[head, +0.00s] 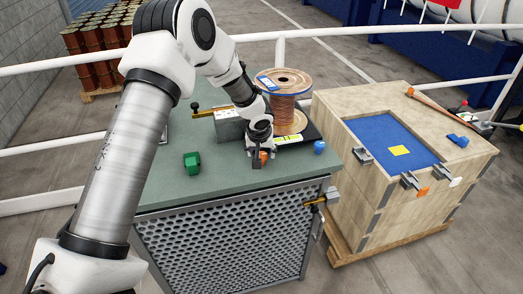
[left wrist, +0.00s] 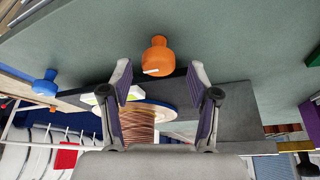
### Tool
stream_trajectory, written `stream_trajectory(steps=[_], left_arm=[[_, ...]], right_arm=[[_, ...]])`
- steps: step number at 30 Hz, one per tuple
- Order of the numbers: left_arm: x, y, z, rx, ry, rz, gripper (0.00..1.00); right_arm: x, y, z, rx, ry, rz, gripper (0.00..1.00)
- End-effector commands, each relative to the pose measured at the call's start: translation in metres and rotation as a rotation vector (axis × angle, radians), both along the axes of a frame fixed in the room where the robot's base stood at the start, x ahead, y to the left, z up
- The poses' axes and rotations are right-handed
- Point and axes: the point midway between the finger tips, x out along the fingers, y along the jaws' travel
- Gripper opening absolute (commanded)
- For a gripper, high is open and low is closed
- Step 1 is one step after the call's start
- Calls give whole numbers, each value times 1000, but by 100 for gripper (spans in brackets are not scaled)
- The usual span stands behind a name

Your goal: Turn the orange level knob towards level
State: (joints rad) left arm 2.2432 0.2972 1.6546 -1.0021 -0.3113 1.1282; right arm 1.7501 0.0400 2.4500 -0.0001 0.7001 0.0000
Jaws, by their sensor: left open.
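The orange level knob (head: 263,155) stands on the green bench top, at the front of the dark base under the copper spool. It also shows in the left wrist view (left wrist: 158,55), with a small white mark on its rim. My left gripper (head: 261,162) points down over the knob and partly hides it in the head view. In the left wrist view its two fingers (left wrist: 157,76) are open, with the knob centred between and just beyond the tips, no contact visible. A yellow-green level strip (head: 288,140) lies on the dark base. My right gripper is not in view.
The copper spool (head: 290,100) stands just behind my left gripper. A blue knob (head: 319,147) is to the right, and a green block (head: 191,161) is to the left. A grey box (head: 229,126) stands close behind. The bench's left front is clear. A wooden crate (head: 450,165) stands to the right.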

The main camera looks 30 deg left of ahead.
Motion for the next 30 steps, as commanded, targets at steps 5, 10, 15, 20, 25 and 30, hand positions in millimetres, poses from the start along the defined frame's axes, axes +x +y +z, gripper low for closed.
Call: stream_trajectory(steps=[5, 10, 15, 20, 25, 30], left_arm=[[4, 2, -12, -1, 0, 0, 61], [4, 2, -13, -1, 0, 0, 61], [4, 2, -13, -2, -1, -1, 4], [4, 2, -13, -1, 0, 0, 2], [4, 1, -15, -1, -1, 14, 2], [5, 1, -19, 0, -1, 66, 2]], right_arm=[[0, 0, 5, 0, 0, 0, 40], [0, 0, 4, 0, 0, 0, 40], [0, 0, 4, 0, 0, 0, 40], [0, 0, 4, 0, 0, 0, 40], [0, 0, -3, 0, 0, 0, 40], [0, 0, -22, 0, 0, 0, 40]])
